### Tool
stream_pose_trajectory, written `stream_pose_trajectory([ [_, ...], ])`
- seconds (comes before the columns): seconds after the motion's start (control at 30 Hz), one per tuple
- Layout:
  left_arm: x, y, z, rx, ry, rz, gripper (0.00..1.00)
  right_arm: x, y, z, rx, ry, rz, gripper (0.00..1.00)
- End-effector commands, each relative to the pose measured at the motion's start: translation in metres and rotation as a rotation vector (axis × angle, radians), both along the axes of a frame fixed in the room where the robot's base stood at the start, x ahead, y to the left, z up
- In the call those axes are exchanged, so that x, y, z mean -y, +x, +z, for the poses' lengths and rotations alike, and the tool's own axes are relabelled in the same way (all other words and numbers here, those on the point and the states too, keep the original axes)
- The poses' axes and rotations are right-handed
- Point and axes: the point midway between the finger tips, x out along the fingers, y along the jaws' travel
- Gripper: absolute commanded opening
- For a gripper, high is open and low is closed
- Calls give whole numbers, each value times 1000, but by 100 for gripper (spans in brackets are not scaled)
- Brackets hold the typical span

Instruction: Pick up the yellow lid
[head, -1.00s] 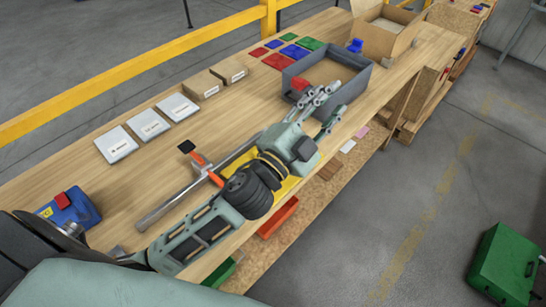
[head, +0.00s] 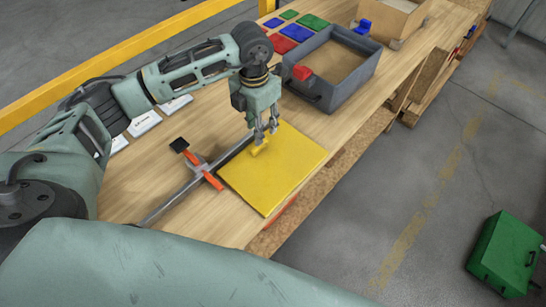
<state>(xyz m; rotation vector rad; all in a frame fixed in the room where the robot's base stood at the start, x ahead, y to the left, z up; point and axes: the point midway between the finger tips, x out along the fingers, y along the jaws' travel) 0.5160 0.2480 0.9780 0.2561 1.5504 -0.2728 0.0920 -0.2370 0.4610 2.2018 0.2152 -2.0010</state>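The yellow lid (head: 272,182) is a flat yellow square lying on the wooden table near its front edge. A small raised yellow piece (head: 259,149), like a handle, stands at its far left part. My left gripper (head: 266,133) points down right over this piece. Its fingers are apart, with a gap between them, and partly cover the raised piece. I cannot tell whether they touch it. The lid lies flat on the table. My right gripper is not in view.
An orange and black clamp with a metal bar (head: 196,177) lies close to the lid's left side. A grey open box (head: 347,82) with a red piece (head: 302,73) stands behind the lid. Colored squares and a cardboard box (head: 393,19) are farther back. White cards lie behind my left arm.

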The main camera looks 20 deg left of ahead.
Motion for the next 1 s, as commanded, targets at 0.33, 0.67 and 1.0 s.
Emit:
stream_pose_trajectory([
  [0.33,-3,-3,-35,-9,14,3,34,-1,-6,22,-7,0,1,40],
  [0.67,-1,-2,-75,-4,10,2,34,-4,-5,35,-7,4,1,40],
  [1.0,-1,-2,-75,-3,10,2,21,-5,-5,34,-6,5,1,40],
])
